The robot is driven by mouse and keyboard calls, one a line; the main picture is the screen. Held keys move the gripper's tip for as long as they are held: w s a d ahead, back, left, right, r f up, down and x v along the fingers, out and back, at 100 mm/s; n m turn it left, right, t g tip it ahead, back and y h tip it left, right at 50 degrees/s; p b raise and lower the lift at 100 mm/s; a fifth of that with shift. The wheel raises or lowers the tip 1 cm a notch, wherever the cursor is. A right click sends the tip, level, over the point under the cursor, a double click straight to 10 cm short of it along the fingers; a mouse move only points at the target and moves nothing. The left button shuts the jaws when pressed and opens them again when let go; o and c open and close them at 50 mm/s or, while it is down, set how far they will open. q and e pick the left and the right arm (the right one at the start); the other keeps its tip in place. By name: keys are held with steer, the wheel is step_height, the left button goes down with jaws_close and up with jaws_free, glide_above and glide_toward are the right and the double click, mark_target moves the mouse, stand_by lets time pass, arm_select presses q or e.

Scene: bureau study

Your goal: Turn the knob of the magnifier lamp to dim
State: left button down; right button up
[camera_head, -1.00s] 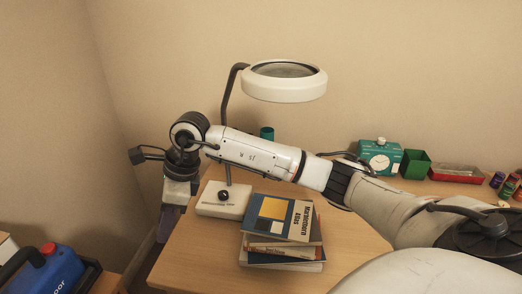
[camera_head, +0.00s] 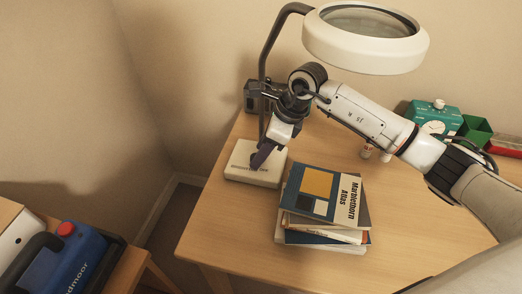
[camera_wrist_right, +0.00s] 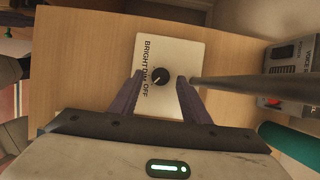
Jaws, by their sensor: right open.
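The magnifier lamp has a white ring head (camera_head: 365,42), a dark curved stem and a white base (camera_head: 236,172) at the desk's back left corner. In the right wrist view the base (camera_wrist_right: 185,48) carries a round black knob (camera_wrist_right: 160,77), with the words BRIGHT, DIM and OFF along its left side. My right gripper (camera_head: 258,162) points down over the base and hides the knob in the head view. Its purple fingers (camera_wrist_right: 160,90) are open, one each side of the knob in the wrist view. I cannot tell whether they touch it. My left gripper is out of view.
A stack of books (camera_head: 322,200) lies right of the base. The lamp stem (camera_wrist_right: 250,86) passes close to one finger. A grey device (camera_wrist_right: 290,72) stands near it. The desk's front left is clear.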

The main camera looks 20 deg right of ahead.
steer(key=shift+w+a+f, duration=0.15)
steer(key=shift+a+f, duration=0.05)
steer(key=shift+f, duration=0.3)
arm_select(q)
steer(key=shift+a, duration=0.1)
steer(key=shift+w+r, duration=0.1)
arm_select(e)
steer(key=shift+c, duration=0.3)
steer(key=c, duration=1)
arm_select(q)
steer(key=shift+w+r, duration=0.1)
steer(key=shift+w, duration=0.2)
